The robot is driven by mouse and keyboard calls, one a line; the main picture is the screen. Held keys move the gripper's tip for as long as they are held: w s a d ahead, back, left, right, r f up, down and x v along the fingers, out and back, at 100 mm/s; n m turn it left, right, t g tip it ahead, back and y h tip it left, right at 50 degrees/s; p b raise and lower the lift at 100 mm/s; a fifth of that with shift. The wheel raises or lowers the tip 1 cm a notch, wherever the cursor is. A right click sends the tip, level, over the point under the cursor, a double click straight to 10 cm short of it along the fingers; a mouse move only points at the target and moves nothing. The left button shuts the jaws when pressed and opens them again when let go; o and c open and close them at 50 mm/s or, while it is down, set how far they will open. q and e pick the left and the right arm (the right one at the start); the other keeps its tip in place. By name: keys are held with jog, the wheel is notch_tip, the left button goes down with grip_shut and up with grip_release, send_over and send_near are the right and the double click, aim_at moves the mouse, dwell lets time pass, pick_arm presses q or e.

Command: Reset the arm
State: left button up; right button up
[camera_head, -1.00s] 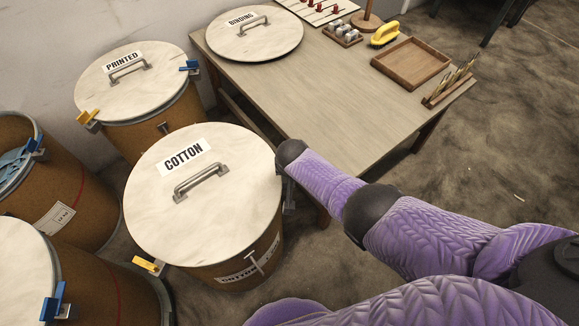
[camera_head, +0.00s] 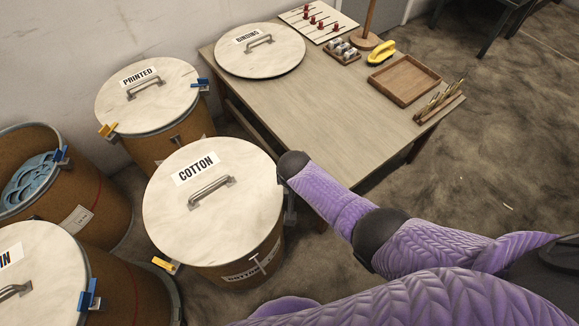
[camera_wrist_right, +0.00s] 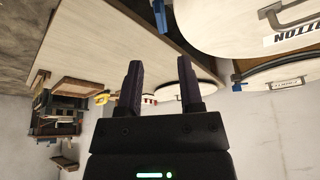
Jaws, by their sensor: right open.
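My right arm (camera_head: 335,200), in a purple sleeve with dark joints, reaches in from the right in the head view. Its far end drops beside the right edge of the COTTON drum's lid (camera_head: 240,215), and the gripper is mostly hidden there. In the right wrist view my right gripper (camera_wrist_right: 160,64) is open, with two dark fingers apart and nothing between them. The COTTON lid also shows at the top right of that view (camera_wrist_right: 230,25). My left gripper is not in view.
The wooden table (camera_head: 320,120) holds the BINDING lid (camera_head: 285,60), an empty tray (camera_head: 403,82), a yellow-handled tool (camera_head: 381,52) and small racks. The PRINTED drum (camera_head: 165,90) and an open drum with blue contents (camera_head: 35,185) stand left.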

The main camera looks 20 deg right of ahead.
jog(key=s+d+f+n+g, duration=0.25)
jog(key=s+f, duration=0.85)
jog(key=s, duration=0.6)
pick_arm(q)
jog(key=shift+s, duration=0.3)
pick_arm(e)
jog(key=s+d+f+n, duration=0.1)
jog(key=s+d, duration=0.1)
jog(key=s, duration=0.6)
jog(key=s+d+f+n+g, duration=0.1)
jog(key=s+f, duration=0.1)
jog(key=s, duration=0.6)
jog(key=s+d+f+n+g, duration=0.1)
jog(key=s+d, duration=0.1)
jog(key=s, duration=0.7)
jog(key=shift+d+f, duration=0.3)
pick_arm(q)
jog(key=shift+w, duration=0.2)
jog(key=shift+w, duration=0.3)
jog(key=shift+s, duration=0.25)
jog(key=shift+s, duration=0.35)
